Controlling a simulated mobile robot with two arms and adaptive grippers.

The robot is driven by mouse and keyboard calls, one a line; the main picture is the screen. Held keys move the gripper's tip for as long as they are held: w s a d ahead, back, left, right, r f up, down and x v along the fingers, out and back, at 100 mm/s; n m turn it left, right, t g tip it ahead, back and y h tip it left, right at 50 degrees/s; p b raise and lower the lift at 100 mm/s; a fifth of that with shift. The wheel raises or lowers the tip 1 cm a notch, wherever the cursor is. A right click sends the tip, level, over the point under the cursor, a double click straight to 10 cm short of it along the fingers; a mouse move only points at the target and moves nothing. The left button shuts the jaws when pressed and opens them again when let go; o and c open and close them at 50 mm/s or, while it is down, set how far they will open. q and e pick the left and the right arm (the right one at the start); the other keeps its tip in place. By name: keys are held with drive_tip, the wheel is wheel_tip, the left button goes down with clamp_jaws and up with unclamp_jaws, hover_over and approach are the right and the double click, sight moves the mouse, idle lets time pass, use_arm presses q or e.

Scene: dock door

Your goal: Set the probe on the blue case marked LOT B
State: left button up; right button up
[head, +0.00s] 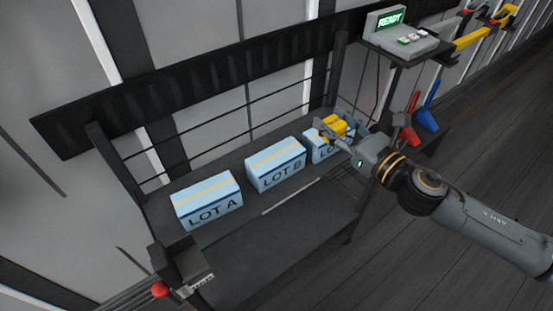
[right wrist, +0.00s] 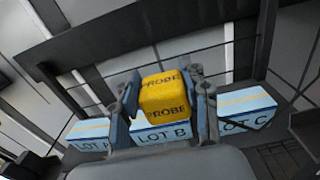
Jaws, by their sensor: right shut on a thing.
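The yellow probe (right wrist: 163,98) is held between the fingers of my right gripper (head: 333,130); it also shows in the head view (head: 338,124). In the head view the gripper is in front of the blue case marked LOT C (head: 318,149) and hides part of it. The blue case marked LOT B (head: 276,165) is the middle one of the row, left of the gripper, with a bare top. It shows behind the probe in the right wrist view (right wrist: 160,136). The blue case marked LOT A (head: 207,201) is at the left. My left gripper is not in view.
The cases stand on a dark shelf (head: 290,220) with a back rail. A device reading READY (head: 400,35) sits on a stand at the upper right. Red and blue tools (head: 427,112) are beyond the gripper. A red knob (head: 160,289) is at the lower left.

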drive_tip(key=w+a+f, duration=0.2)
drive_tip(key=a+f, duration=0.1)
drive_tip(key=a, duration=0.1)
drive_tip(key=w+a+f, duration=0.2)
drive_tip(key=a+f, duration=0.1)
drive_tip(key=w+a+f+b, duration=0.1)
drive_tip(key=w+a+f, duration=0.1)
drive_tip(key=a, duration=0.2)
drive_tip(key=shift+a+f, duration=0.35)
drive_tip(key=shift+f, duration=0.05)
drive_tip(key=shift+w+a+f, duration=0.1)
drive_tip(key=shift+a+f, duration=0.05)
drive_tip(key=shift+f, duration=0.05)
wheel_tip(320, 180, down, 3)
drive_tip(key=shift+a+f+b, duration=0.1)
drive_tip(key=shift+f+b, duration=0.05)
drive_tip(key=shift+b, duration=0.4)
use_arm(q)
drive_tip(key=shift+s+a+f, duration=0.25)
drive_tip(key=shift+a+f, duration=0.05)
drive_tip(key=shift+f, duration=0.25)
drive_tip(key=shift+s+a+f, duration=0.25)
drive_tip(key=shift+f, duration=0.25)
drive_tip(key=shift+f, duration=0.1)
use_arm(e)
drive_tip(key=shift+f, duration=0.1)
drive_tip(key=o, duration=0.8)
drive_tip(key=shift+f, duration=0.15)
drive_tip(key=o, duration=0.4)
drive_tip(key=shift+o, duration=0.2)
